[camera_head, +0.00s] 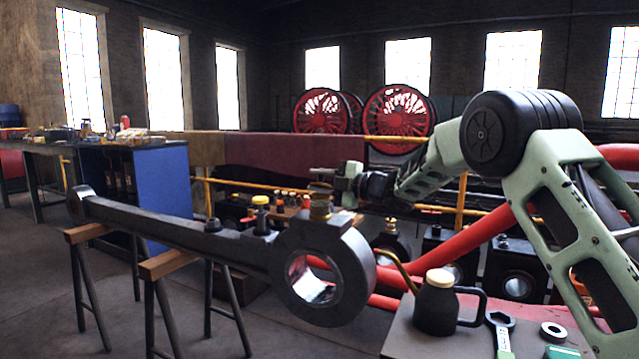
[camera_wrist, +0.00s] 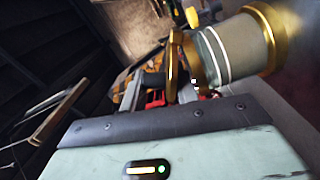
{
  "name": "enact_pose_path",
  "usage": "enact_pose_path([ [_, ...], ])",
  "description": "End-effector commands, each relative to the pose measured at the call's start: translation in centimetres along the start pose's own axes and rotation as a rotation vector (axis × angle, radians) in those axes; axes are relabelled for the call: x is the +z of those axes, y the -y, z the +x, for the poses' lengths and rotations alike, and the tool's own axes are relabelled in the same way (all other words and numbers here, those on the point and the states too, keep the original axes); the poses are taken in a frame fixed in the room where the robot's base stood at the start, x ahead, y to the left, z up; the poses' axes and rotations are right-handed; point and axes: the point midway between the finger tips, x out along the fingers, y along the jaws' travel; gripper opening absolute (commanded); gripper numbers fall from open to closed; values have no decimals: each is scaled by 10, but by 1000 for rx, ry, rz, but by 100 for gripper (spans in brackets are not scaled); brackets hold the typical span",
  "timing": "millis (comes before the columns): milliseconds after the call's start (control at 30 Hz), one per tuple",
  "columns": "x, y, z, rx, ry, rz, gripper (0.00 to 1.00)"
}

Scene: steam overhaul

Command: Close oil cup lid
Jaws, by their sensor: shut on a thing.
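The oil cup (camera_head: 319,207) is a small brass cup standing upright on top of the large ring end of a dark connecting rod. In the wrist view the oil cup (camera_wrist: 235,50) appears sideways, a pale body with white lines and a gold rim. The brass lid (camera_wrist: 174,62) shows there as a thin disc, nearly edge-on, close to the cup's left end. My gripper (camera_head: 323,177) is just above the cup and is shut on the lid. The fingertips are small and partly hidden in both views, and I cannot tell whether the lid touches the cup.
The connecting rod (camera_head: 190,232) rests on wooden-topped trestles (camera_head: 165,264). Red pipes and yellow rails are behind. Floor at front left is clear.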

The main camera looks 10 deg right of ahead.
Motion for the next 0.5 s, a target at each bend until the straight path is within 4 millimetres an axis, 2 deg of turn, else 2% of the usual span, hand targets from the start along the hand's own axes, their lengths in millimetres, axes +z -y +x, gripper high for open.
enact_pose_path([
  [267,3,-3,-2,4,7,-4,8],
  [300,3,-3,-2,4,7,-3,33],
  [333,3,-3,-2,4,7,-3,41],
  [367,3,-3,-2,4,7,-3,44],
  [500,2,-1,-2,1,5,-1,44],
])
